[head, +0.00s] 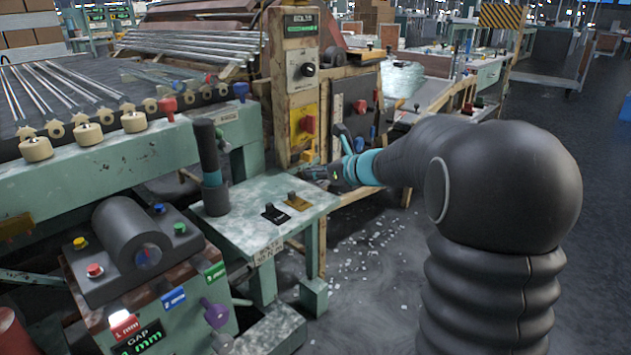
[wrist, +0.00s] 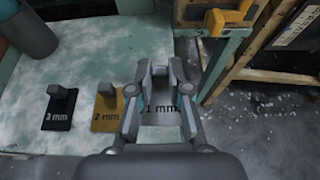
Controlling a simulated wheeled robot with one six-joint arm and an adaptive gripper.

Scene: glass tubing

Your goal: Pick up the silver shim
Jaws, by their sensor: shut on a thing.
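The silver shim, a pale plate marked "1 mm" (wrist: 165,107), shows in the wrist view between and below the fingers of my gripper (wrist: 160,74). My gripper is shut on it; the fingers hide the part they grip. I cannot tell whether the plate touches the table or hangs just above it. In the head view my gripper (head: 320,172) is by the right end of the small green table (head: 240,232), and the silver shim cannot be made out there.
A gold shim marked "2 mm" (wrist: 107,112) and a black shim marked "3 mm" (wrist: 58,114) lie to the left, each with an upright knob. A dark cylinder (head: 209,155) stands at the table's back left. A wooden control post (head: 293,85) rises behind the table.

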